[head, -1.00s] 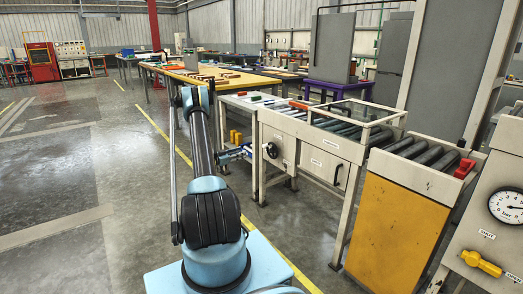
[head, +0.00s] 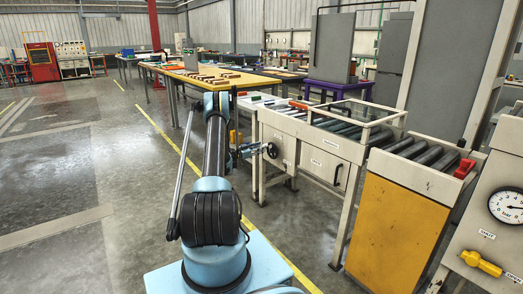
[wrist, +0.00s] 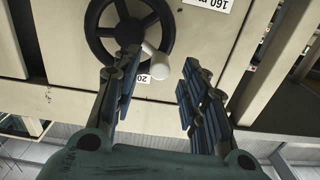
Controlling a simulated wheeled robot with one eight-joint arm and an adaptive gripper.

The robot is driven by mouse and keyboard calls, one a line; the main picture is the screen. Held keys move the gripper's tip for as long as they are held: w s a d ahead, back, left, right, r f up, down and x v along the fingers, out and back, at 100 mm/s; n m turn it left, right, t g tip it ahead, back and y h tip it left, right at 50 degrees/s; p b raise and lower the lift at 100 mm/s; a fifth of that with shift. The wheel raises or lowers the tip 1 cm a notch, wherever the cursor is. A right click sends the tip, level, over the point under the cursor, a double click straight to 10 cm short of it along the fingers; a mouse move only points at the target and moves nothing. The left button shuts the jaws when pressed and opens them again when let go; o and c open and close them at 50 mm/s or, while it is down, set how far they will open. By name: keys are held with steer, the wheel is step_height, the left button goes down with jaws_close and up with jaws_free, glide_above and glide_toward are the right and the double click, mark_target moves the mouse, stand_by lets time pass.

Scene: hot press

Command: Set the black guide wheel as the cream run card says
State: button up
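The black guide wheel (head: 272,150) is on the cream front panel of the roller table in the head view. In the wrist view the wheel (wrist: 128,29) fills the upper left, with spokes and a pale round knob on its lower right. My gripper (head: 258,149) is close in front of the wheel. In the wrist view my gripper (wrist: 158,92) is open and empty. Its left finger overlaps the wheel's lower edge in the picture; I cannot tell whether they touch. The knob lies between the fingers' lines, beyond the tips. I cannot pick out a cream run card.
Upside-down labels reading 160 mm (wrist: 208,4) and 20 (wrist: 143,78) are near the wheel. A black handle (head: 338,175) sticks out right of it. A yellow-fronted roller stand (head: 385,230), a gauge (head: 507,206) and a yellow valve handle (head: 481,263) stand right. Left floor is clear.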

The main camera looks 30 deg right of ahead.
steer(key=shift+w+d, duration=0.15)
steer(key=shift+d, duration=1.15)
jaws_close()
